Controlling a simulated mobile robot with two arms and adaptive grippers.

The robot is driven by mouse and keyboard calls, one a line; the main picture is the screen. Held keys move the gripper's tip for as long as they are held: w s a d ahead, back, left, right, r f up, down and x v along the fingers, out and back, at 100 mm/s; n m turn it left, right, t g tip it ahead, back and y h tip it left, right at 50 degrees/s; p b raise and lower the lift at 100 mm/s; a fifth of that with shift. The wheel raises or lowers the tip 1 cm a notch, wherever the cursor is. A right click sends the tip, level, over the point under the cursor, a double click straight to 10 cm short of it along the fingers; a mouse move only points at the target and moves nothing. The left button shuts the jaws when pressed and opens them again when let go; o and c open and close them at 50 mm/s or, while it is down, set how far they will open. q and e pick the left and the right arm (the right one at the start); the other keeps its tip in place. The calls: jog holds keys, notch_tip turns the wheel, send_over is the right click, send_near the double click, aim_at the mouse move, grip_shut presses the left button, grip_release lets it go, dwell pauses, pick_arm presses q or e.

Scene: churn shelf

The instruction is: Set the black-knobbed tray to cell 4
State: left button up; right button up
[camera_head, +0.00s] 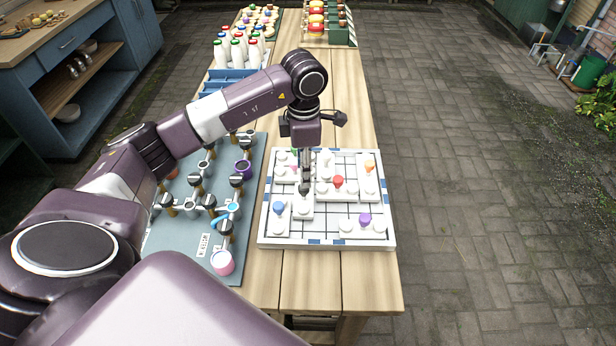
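A white board (263,236) with a black-lined grid and a raised rim lies on the wooden table. My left gripper (305,189) points straight down over its left-centre part. Its fingertips are at a dark, knob-like spot on a small white tray (302,211); this seems to be the black-knobbed tray. The fingers show nearly edge-on, so I cannot tell whether they are closed on the knob. The tray appears to lie level at board height. No cell numbers are legible. My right gripper is not in view.
Neighbouring white trays carry blue (279,208), red (338,181), orange (369,167) and purple (364,219) knobs. Bare grid shows between the blue, red and purple trays. A grey panel (190,232) with taps lies left; white bottles (238,50) stand behind.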

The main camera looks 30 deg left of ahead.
aim_at(304, 195)
pick_arm(q)
jog(key=shift+s+f+p, duration=0.2)
jog(key=shift+f, duration=0.45)
jog(key=shift+s+f+p, duration=0.2)
jog(key=shift+f, duration=0.4)
jog(key=shift+w+f, duration=0.2)
jog(key=shift+f, duration=0.9)
jog(key=shift+w+f+p, duration=0.15)
jog(key=shift+f+p, duration=0.15)
jog(key=shift+a+f, duration=0.1)
grip_shut()
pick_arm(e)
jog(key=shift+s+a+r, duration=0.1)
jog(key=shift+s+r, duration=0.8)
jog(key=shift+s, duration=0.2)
